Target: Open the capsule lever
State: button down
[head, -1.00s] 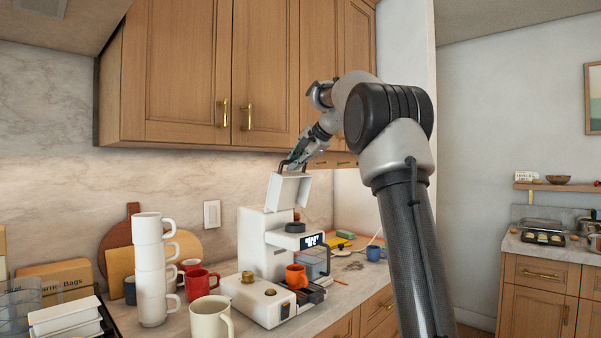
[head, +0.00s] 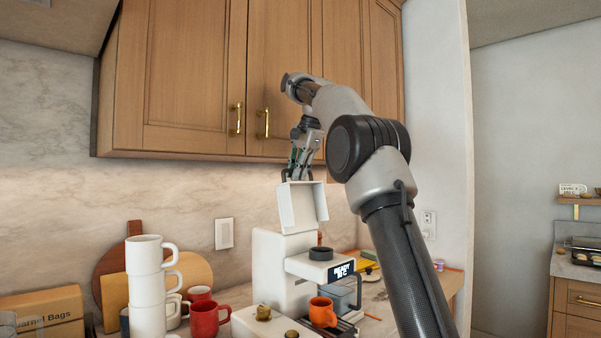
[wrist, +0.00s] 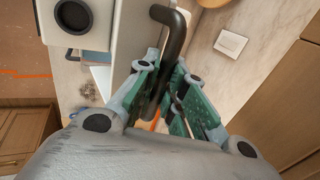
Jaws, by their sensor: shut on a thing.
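The white coffee machine (head: 272,270) stands on the counter, with a lit display and a dark round ring (head: 321,253) on its head. Its white lid (head: 300,207) is tilted up, standing raised above the machine's back. The dark bar-shaped lever (wrist: 172,40) is on the lid's upper edge and also shows small in the head view (head: 284,175). My gripper (head: 298,172) is at the lid's top from above. In the wrist view my gripper (wrist: 165,88) has its green-padded fingers closed around the lever. An orange cup (head: 322,312) sits under the machine's head.
A stack of white mugs (head: 145,285) and a red mug (head: 206,318) stand left of the machine. A cardboard box (head: 45,315) is at far left. Wooden upper cabinets (head: 190,80) hang close behind my arm.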

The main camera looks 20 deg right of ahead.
jog(key=shift+a+f, duration=0.1)
jog(key=c, duration=1.5)
grip_release()
jog(key=shift+v, duration=2.5)
jog(key=shift+s+d, duration=0.2)
jog(key=shift+s, duration=0.35)
jog(key=s+d, duration=0.1)
jog(key=s, duration=0.2)
jog(key=s+d, duration=0.1)
jog(key=s, duration=0.2)
jog(key=s+d, duration=0.1)
jog(key=s, duration=0.3)
jog(key=shift+d, duration=0.35)
